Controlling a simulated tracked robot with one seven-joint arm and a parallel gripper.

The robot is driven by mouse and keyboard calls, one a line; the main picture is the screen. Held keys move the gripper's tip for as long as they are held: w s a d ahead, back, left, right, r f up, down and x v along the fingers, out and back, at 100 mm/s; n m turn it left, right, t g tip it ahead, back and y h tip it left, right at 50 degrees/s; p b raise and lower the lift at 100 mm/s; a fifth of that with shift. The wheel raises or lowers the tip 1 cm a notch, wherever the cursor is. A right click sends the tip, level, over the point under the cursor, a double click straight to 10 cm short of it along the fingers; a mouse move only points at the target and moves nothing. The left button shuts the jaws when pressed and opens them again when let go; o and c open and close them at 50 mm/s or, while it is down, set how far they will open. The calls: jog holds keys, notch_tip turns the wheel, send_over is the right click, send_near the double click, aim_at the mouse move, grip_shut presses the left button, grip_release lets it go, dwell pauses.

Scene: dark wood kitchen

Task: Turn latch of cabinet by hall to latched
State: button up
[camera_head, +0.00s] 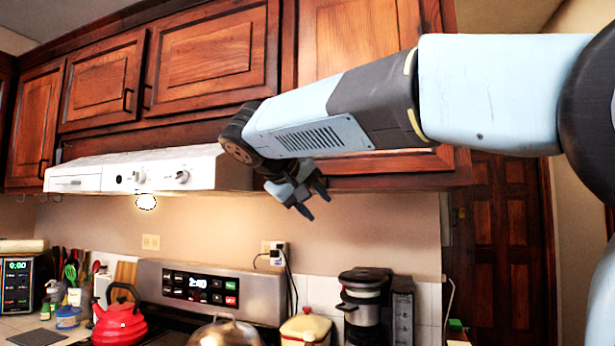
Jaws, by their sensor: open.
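The upper cabinet nearest the hall (335,45) is reddish-brown wood and hangs at the right end of the cabinet row. My arm crosses in front of it and hides much of its door. I cannot make out a latch on the visible part of this cabinet. My gripper (316,206) is near the lower edge of this cabinet, pointing down and to the right. Its dark fingers are apart and nothing shows between them. I cannot tell how far the gripper is from the cabinet front.
A white range hood (150,170) is left of my gripper. Below are a stove (210,290), a red kettle (119,322) and a coffee maker (363,305). A dark wood door (500,235) stands at the right.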

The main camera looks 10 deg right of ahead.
jog(key=w+a+r+m+t+h, duration=0.25)
jog(key=w+a+r, duration=0.25)
jog(key=a+r, duration=0.4)
jog(key=r+x, duration=0.1)
jog(key=x, duration=1.3)
jog(key=shift+s+d+r+n, duration=0.2)
jog(key=shift+d+n, duration=0.15)
jog(key=shift+d, duration=0.05)
jog(key=shift+c, duration=0.2)
grip_shut()
